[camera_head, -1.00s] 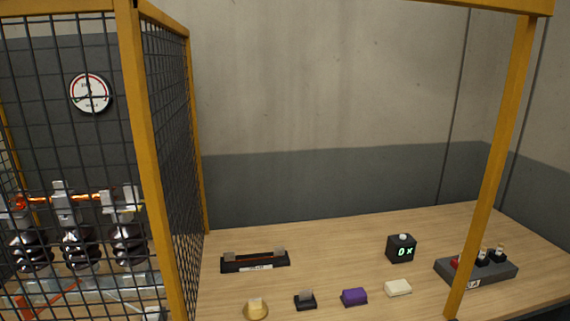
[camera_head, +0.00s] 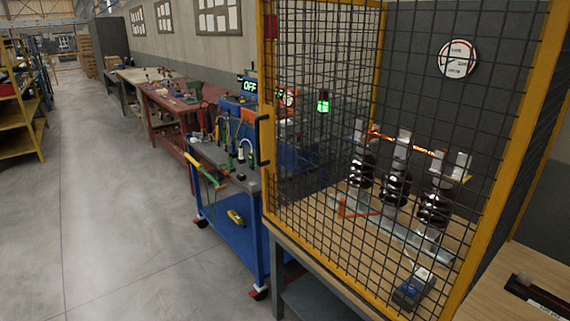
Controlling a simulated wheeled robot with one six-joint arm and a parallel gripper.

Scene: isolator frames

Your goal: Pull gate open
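The gate (camera_head: 267,90) is a black wire mesh panel in a yellow frame, on the right half of the view. It appears closed across the front of the cage. A black bar handle (camera_head: 259,140) is on its left edge. Behind the mesh, an isolator with several dark ribbed insulators (camera_head: 397,186) and metal contacts stands on a wooden bench top. An orange-red bar (camera_head: 386,138) runs behind the contacts. My gripper is not in view.
The grey floor (camera_head: 110,220) at left is clear. Yellow shelving (camera_head: 22,139) is at far left.

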